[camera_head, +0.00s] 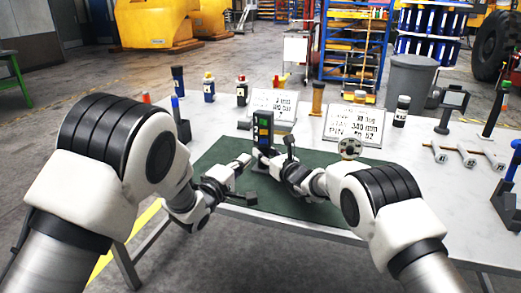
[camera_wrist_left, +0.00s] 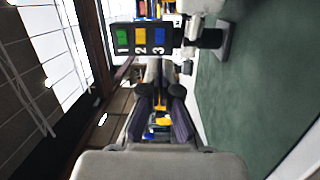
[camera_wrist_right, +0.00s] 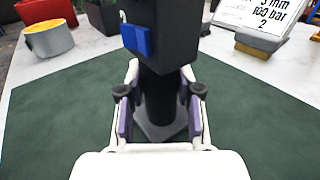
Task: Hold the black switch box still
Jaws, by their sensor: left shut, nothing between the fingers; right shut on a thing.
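The black switch box (camera_head: 263,128) stands upright on a post with a flat grey base on the green mat (camera_head: 225,150). In the left wrist view the box (camera_wrist_left: 122,50) lies sideways and shows green, yellow and blue buttons numbered 1, 2 and 3. In the right wrist view its lower part with the blue button (camera_wrist_right: 137,40) shows above the post (camera_wrist_right: 158,100). My right gripper (camera_wrist_right: 158,104) is shut on this post, one finger on each side. My left gripper (camera_head: 247,160) is shut and empty, just left of the post and apart from the box; its fingertips (camera_wrist_left: 161,92) point toward it.
Two printed signs (camera_head: 353,124) stand behind the box. Several bottles and small containers (camera_head: 209,88) line the back of the white table (camera_head: 440,185). A grey bin (camera_head: 408,82) stands behind it.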

